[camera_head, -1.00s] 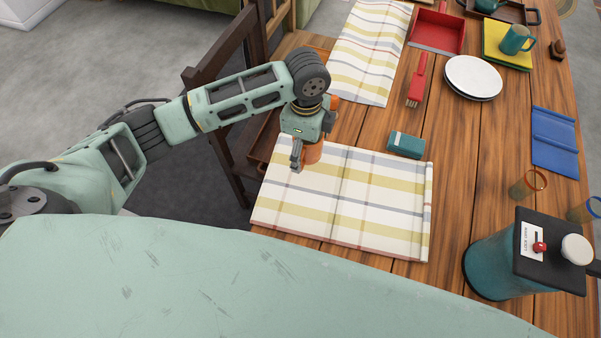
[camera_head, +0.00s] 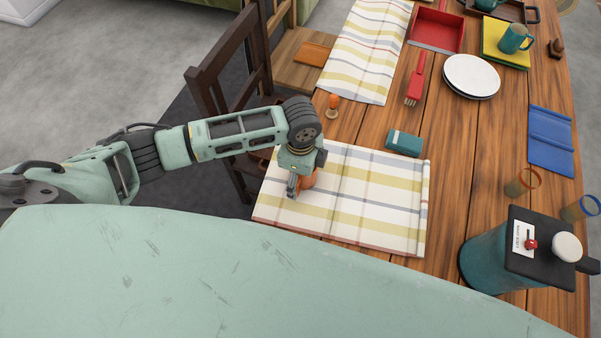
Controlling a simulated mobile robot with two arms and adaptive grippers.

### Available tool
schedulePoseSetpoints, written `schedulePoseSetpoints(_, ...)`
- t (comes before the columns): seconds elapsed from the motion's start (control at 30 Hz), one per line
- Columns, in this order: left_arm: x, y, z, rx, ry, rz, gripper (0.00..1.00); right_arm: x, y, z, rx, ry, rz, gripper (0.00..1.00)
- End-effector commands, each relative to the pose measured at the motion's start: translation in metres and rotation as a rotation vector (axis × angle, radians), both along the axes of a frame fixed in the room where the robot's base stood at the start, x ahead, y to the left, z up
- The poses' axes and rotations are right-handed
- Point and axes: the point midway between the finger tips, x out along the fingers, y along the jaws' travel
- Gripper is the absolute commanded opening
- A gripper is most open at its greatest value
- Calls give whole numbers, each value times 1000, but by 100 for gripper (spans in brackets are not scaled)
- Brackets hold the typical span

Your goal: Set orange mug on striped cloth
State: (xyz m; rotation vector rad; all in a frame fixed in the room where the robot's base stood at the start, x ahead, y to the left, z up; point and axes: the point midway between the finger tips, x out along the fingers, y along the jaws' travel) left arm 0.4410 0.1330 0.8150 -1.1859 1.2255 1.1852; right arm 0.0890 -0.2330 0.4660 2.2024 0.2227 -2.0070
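The orange mug (camera_head: 309,180) is mostly hidden behind my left gripper (camera_head: 296,188), which points down over it. The gripper's fingers are at the mug's left side and appear shut on it. The mug appears over the left part of the near striped cloth (camera_head: 370,210), which lies flat with yellow, grey and white bands. I cannot tell whether the mug touches the cloth. A second striped cloth (camera_head: 365,45) lies farther back. My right gripper is not in view.
A teal box (camera_head: 404,143) sits at the near cloth's back edge. A small orange-topped item (camera_head: 333,103) stands behind my arm. A teal jug (camera_head: 495,262) and glasses (camera_head: 522,182) stand right. A chair (camera_head: 228,95) is left. The near cloth's right half is clear.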

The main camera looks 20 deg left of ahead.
Motion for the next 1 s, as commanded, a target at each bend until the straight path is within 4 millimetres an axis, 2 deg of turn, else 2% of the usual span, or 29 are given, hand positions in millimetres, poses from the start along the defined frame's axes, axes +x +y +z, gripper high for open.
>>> schedulePoseSetpoints(0.03, 0, 0, -2, -1, 0, 0, 41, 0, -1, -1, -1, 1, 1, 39)
schedulePoseSetpoints(0.07, 0, 0, -1, 0, 0, 0, 87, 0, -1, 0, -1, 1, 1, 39)
schedulePoseSetpoints(0.2, 0, 0, -1, 0, 0, 0, 99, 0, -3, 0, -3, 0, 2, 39)
schedulePoseSetpoints(0.67, 1, 0, 4, 1, -1, 1, 100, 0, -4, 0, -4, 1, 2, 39)
schedulePoseSetpoints(0.77, 2, 0, 17, -1, -4, 1, 100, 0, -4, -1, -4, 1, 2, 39)
schedulePoseSetpoints(1.0, 2, 0, 68, -1, -5, -1, 100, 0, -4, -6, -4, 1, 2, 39)
